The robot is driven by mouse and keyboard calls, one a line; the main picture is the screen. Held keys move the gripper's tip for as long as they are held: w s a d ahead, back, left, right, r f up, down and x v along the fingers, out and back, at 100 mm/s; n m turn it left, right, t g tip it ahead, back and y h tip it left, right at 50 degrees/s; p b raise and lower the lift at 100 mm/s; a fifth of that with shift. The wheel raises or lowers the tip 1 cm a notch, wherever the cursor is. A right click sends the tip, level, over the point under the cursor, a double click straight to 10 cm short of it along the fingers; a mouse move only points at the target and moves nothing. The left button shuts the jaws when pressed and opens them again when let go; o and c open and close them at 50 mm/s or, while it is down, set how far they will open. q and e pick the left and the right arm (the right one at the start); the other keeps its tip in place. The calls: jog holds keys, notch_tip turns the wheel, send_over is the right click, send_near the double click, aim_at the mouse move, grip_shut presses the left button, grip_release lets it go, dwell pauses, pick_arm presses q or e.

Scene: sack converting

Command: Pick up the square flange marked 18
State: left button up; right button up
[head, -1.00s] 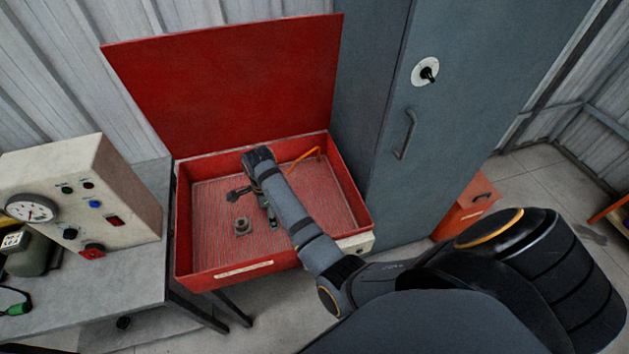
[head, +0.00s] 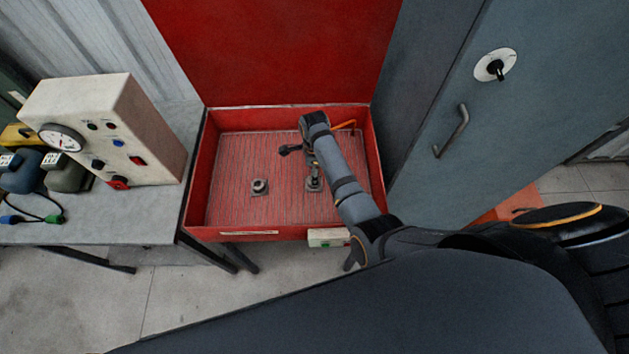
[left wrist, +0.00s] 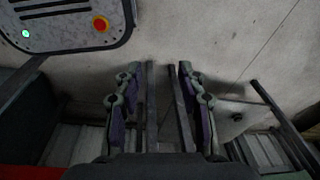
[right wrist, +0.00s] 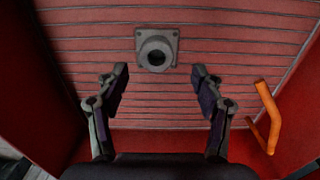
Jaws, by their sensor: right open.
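A grey square flange (head: 259,187) with a round raised hub lies flat on the grooved floor of the open red box. In the right wrist view the flange (right wrist: 143,36) shows its square plate, corner holes and dark bore, above and between the fingertips. No number on it can be read. My right gripper (head: 299,167) is inside the box, to the right of the flange, not touching it. In the right wrist view the gripper (right wrist: 160,78) is open and empty. My left gripper (left wrist: 160,67) shows only in its wrist view, with its fingers apart above the floor.
The red box (head: 233,232) has low walls and a raised lid (head: 270,50) behind. An orange handle (right wrist: 267,110) stands at the right in the right wrist view. A grey cabinet (head: 450,80) is at the right. A gauge panel (head: 100,130) stands on the left bench (head: 120,215).

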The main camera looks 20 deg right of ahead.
aim_at(308, 188)
jog(key=f, duration=0.3)
jog(key=shift+s+a+f, duration=0.25)
jog(key=shift+a+f, duration=0.05)
jog(key=shift+f, duration=0.1)
jog(key=shift+w+d+f, duration=0.1)
jog(key=shift+f, duration=0.05)
pick_arm(q)
jog(key=shift+s+a+r, duration=0.25)
jog(key=shift+s+a, duration=0.4)
jog(key=shift+s, duration=0.1)
pick_arm(e)
grip_shut()
